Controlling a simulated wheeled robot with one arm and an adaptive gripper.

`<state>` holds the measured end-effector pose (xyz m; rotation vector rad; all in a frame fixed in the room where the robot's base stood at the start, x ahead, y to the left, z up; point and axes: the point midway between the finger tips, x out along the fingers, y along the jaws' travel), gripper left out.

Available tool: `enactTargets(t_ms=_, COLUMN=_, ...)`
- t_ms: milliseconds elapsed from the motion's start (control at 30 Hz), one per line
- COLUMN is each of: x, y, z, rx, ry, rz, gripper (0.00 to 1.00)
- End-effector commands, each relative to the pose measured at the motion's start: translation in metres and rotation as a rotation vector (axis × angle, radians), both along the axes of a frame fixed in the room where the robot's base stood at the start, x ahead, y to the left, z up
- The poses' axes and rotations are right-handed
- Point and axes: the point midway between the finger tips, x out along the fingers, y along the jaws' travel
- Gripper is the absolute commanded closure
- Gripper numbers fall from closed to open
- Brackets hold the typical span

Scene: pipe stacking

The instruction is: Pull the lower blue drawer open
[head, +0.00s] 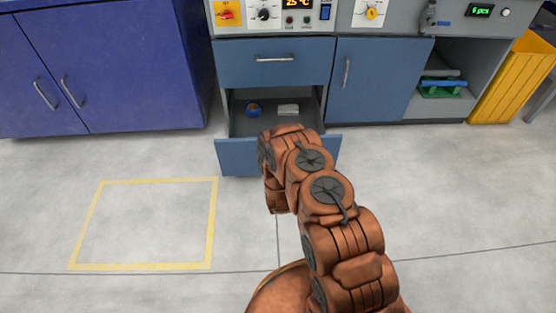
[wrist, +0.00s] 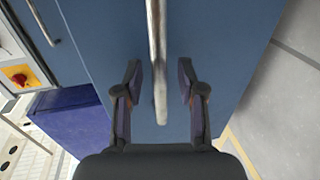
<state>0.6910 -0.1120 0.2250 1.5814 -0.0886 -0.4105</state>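The lower blue drawer (head: 237,157) stands pulled out from the cabinet in the head view, with its inside showing. A small blue-and-orange item (head: 253,109) and a pale block (head: 288,109) lie in it. My arm covers the middle of its front, and my gripper is hidden there. In the wrist view my gripper (wrist: 158,85) is open, its two dark fingers on either side of the drawer's metal bar handle (wrist: 157,45). Gaps show between the handle and both fingers. The blue drawer front (wrist: 225,50) fills much of that view.
The upper blue drawer (head: 235,62) is shut above. A blue cabinet door (head: 385,80) is shut at right, beside an open shelf. A dark blue cabinet (head: 140,65) stands at left, and a yellow bin (head: 515,80) at far right. The floor around the yellow-taped square (head: 213,220) is clear.

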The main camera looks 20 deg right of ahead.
Motion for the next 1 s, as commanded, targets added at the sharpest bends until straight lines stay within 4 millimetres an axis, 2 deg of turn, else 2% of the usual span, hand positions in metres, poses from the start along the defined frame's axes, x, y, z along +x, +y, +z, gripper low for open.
enactTargets(t_ms=267, x=-0.002, y=0.000, z=0.000, rx=0.000, ry=0.001, rz=-0.001, gripper=0.61)
enactTargets(t_ms=467, x=-0.016, y=0.005, z=0.003, rx=0.000, ry=0.000, rz=-0.001, gripper=0.61)
enactTargets(t_ms=1000, x=-0.090, y=0.031, z=0.019, rx=-0.001, ry=0.003, rz=0.001, gripper=0.61)
